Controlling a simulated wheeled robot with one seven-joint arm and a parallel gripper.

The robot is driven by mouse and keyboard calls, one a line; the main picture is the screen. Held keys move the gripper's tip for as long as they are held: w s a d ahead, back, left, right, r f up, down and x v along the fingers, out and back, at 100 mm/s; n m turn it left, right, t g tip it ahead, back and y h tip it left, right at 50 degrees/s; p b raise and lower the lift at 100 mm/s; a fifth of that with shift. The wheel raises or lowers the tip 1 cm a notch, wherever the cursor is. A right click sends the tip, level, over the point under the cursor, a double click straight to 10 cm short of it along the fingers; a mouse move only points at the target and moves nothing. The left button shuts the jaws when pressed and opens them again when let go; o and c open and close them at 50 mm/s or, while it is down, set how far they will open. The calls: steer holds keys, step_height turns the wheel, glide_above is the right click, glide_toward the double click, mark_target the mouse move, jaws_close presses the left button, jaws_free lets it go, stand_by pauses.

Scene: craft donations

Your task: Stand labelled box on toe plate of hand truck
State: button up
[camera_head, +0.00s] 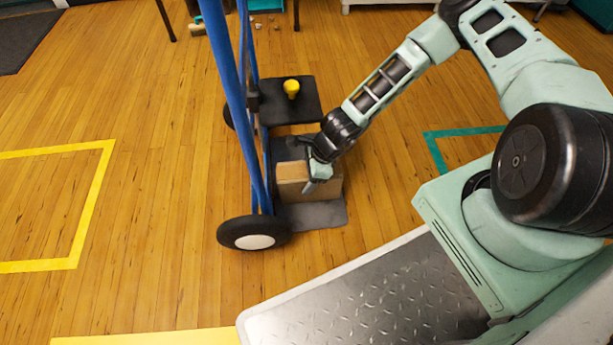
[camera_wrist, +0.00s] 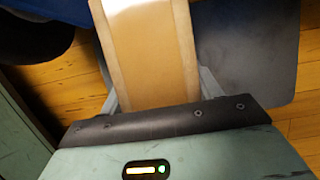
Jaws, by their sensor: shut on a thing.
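A brown cardboard box (camera_head: 293,190) is at the foot of the blue hand truck (camera_head: 232,95). The grey toe plate (camera_head: 318,216) shows along the box's near side. The box appears to be over or on the plate; I cannot tell whether it touches. My gripper (camera_head: 317,174) reaches down from the right and is shut on the box. In the wrist view the box (camera_wrist: 150,60) lies between my fingers, with a pale patch at the top edge, and the toe plate (camera_wrist: 245,50) shows to its right. No readable label shows.
The truck's near wheel (camera_head: 254,232) is left of the toe plate. Yellow tape (camera_head: 90,205) and teal tape (camera_head: 437,152) mark the wood floor. Open floor lies to the left.

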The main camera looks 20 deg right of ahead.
steer(key=shift+f, duration=0.15)
steer(key=o, duration=1.3)
steer(key=p+v, duration=0.5)
steer(key=v, duration=0.2)
steer(key=shift+r, duration=0.45)
steer(key=shift+d, duration=0.1)
